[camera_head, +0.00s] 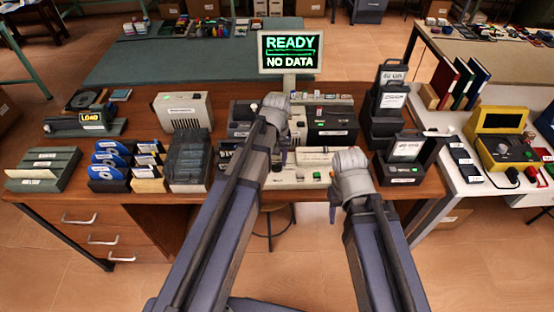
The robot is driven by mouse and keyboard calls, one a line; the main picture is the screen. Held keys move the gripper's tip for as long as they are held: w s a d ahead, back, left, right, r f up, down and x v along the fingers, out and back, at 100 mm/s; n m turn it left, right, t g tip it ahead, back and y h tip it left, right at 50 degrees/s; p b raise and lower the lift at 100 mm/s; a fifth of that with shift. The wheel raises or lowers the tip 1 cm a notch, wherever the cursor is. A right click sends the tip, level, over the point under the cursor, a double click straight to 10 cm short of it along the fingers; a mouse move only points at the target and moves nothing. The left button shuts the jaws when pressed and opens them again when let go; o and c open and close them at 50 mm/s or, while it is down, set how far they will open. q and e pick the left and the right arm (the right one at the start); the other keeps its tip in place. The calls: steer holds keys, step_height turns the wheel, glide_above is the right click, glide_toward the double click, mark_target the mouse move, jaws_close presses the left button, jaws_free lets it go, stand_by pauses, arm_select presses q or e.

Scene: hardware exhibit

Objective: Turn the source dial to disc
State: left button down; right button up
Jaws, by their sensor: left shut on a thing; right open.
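My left gripper (275,108) reaches over the computer console (313,178) in the middle of the desk, at its back part. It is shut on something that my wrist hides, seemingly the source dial. The dial's face and setting cannot be seen. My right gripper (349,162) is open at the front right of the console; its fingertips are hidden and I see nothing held. The monitor (290,53) behind the console reads "READY" and "NO DATA" in green and white on black.
Left on the desk are a beige box (184,112), disk boxes, a grey rack (45,166) and a "LOAD" unit (93,119). Dark drives (388,105) stand right of the console. A white table (468,185) with a yellow device (499,120) is further right.

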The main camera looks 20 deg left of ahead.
arm_select(q)
steer(key=shift+n, duration=0.6)
steer(key=shift+c, duration=2)
jaws_free()
step_height(320, 180, up, 8)
steer(key=p, duration=0.8)
steer(key=shift+f, duration=0.1)
